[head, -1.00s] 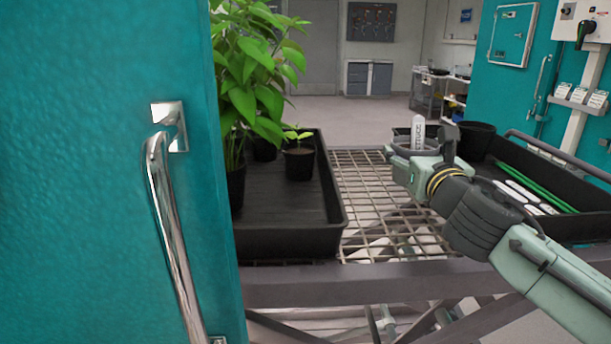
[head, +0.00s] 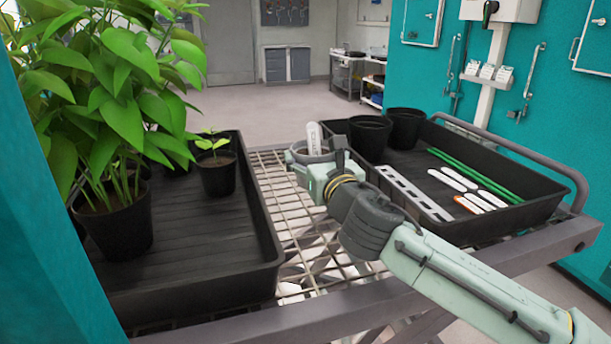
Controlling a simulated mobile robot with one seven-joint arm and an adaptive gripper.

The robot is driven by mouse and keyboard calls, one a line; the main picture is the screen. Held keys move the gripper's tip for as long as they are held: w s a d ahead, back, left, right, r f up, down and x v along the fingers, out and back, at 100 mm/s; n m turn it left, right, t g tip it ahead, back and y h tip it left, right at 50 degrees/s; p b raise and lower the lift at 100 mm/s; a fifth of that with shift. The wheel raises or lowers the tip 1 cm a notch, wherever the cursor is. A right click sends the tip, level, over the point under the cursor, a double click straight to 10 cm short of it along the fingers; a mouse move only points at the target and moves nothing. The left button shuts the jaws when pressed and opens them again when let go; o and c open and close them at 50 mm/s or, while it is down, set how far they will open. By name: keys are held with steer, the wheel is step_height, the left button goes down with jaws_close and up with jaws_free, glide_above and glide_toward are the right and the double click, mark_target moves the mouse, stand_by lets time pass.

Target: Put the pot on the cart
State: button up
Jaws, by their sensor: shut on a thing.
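My gripper (head: 308,158) is shut on a small pot (head: 311,149), mostly hidden by the fingers and hand. A brown patch, probably soil, shows inside, and an upright white label (head: 313,136) sticks up from it. Gripper and pot are in front of the mesh top of the cart (head: 302,240), between its two black trays. I cannot tell how high the pot is above the mesh, or whether it touches it.
The left tray (head: 190,298) holds a tall leafy plant (head: 122,232) and a seedling pot (head: 217,176). The right tray (head: 527,212) holds two black pots, green stakes, white labels and a perforated strip. Bare mesh lies between the trays. A teal panel (head: 40,270) borders the left.

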steer(key=shift+f, duration=2)
steer(key=shift+f, duration=0.2)
steer(key=o, duration=1.4)
steer(key=shift+c, duration=0.2)
steer(key=shift+r, duration=0.1)
steer(key=shift+r, duration=0.1)
steer(key=b+v, duration=0.1)
steer(key=v, duration=0.2)
steer(key=b+v, duration=0.1)
steer(key=v, duration=0.3)
steer(key=b+v, duration=0.2)
steer(key=v, duration=0.1)
steer(key=shift+s+d+f, duration=0.25)
steer(key=shift+s, duration=0.1)
steer(key=shift+s+r+b, duration=0.2)
steer(key=shift+s+b, duration=0.25)
steer(key=shift+s, duration=0.1)
